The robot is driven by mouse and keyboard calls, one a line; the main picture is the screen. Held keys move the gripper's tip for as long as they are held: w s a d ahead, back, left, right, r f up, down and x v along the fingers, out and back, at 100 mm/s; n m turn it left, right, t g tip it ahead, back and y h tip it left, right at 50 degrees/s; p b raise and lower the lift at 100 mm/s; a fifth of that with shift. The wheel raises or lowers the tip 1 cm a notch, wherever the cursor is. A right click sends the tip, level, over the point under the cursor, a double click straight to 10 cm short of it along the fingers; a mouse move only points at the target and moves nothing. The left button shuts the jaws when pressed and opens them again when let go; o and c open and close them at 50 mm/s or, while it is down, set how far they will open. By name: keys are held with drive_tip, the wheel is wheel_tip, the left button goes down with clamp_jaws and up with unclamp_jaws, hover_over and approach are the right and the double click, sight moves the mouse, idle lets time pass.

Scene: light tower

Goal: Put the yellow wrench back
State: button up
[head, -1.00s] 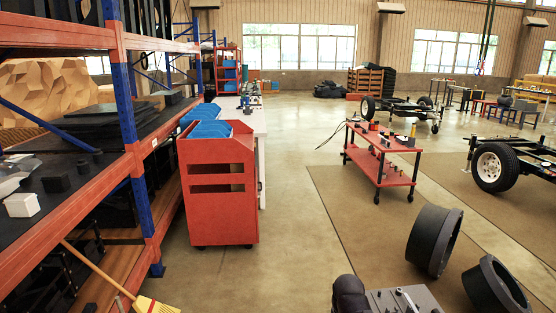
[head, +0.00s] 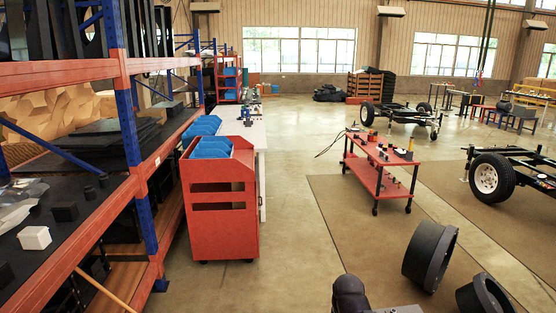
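I cannot make out a yellow wrench for certain in the head view. A red two-tier cart (head: 391,163) stands right of the middle, with several small dark parts on its top. A small yellow-orange upright thing (head: 411,144) is at the cart's right end, and an orange one (head: 373,135) is towards its far end. Both are too small to identify. My gripper does not show. A dark rounded shape at the bottom edge looks like part of my arm.
A red bin cart (head: 222,220) with blue bins stands in front of a pale workbench (head: 261,135). A blue-and-orange shelf rack (head: 134,180) fills the left. A wheeled trailer frame (head: 492,176) stands at right. Concrete floor between is open.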

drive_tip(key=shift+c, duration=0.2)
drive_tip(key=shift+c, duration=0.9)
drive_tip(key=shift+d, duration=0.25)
